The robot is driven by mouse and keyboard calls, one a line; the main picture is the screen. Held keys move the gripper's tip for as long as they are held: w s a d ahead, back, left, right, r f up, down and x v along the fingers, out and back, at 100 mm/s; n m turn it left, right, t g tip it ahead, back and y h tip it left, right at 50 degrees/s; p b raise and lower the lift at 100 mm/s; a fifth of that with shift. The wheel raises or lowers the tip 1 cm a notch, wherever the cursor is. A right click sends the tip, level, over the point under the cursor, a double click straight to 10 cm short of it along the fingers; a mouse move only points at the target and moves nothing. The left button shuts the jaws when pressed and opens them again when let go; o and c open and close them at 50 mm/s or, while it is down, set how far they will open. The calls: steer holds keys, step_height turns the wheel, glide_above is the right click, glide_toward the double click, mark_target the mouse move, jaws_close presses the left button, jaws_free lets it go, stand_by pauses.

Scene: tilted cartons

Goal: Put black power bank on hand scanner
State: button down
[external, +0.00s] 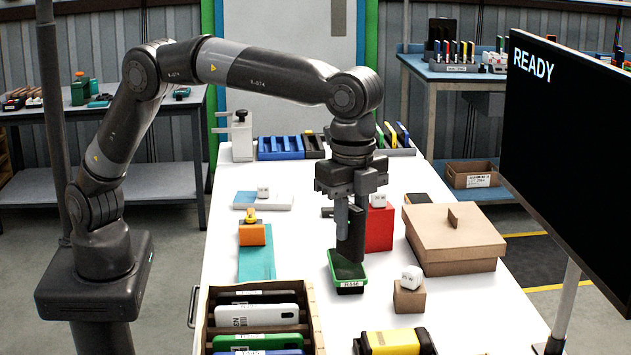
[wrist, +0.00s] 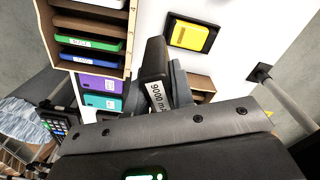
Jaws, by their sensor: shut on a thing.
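My gripper (external: 352,205) points down over the white table and is shut on the black power bank (external: 350,240). The power bank hangs upright between the fingers. In the wrist view the power bank (wrist: 154,60) shows a white label reading 9000 mA. Its lower end is just above or at a green-and-black labelled item (external: 347,272); I cannot tell whether they touch. A yellow-and-black device (external: 393,342), which looks like the hand scanner, lies at the table's front edge, partly cut off. It also shows in the wrist view (wrist: 190,36), apart from the power bank.
A wooden rack (external: 314,325) of several upright devices stands front left. A closed carton (external: 455,245) and a red block (external: 380,228) stand right and behind. A monitor (external: 570,130) overhangs the right.

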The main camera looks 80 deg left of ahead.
steer(key=s+d+m, duration=0.1)
steer(key=s+d, duration=0.4)
steer(key=d, duration=0.2)
glide_toward(381, 338)
steer(key=shift+f, duration=1.55)
steer(key=shift+f, duration=0.1)
steer(key=c, duration=1.3)
jaws_free()
steer(key=shift+o, duration=0.2)
